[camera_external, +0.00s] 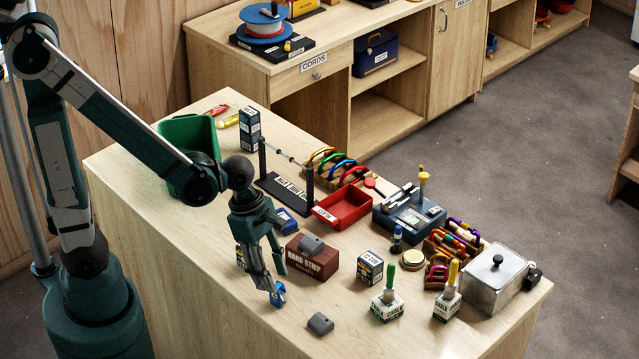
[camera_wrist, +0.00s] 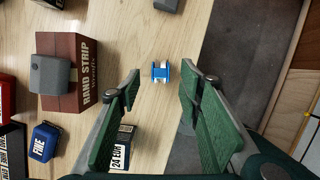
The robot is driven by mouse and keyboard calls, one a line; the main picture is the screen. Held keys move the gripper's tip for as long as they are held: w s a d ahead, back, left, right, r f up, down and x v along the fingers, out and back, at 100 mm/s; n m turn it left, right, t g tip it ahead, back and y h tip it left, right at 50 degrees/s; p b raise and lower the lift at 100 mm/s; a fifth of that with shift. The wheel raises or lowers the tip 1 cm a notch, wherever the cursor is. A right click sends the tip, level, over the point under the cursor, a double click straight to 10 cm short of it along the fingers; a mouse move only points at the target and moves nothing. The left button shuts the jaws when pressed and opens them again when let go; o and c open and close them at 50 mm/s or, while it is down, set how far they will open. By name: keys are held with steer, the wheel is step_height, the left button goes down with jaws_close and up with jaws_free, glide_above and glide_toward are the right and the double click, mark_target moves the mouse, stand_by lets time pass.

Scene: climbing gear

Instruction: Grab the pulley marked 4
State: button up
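A small blue and white piece that looks like a pulley (camera_wrist: 160,72) lies on the wooden tabletop in the wrist view, ahead of my gripper (camera_wrist: 160,80) and between the lines of its fingers. In the external view the same blue piece (camera_external: 278,295) is by my fingertips (camera_external: 274,277), near the front edge of the table, partly covered by a finger. My gripper points down with its green-padded fingers spread apart and nothing between the pads. No number 4 is readable on the piece. I cannot tell its exact distance below the fingertips.
A brown strip box (camera_external: 314,262) with a grey block (camera_external: 312,243) on top stands close by. Another grey block (camera_external: 320,323) lies near the table's front edge. A blue FINE item (camera_wrist: 45,140) and a dark labelled box (camera_wrist: 121,150) are near my fingers. A chalk bottle (camera_external: 387,303) stands to the right.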

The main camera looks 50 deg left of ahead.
mark_target(276, 284)
stand_by(0.3)
steer(key=shift+b+x, duration=0.45)
steer(key=shift+x, duration=2.1)
steer(key=c, duration=1)
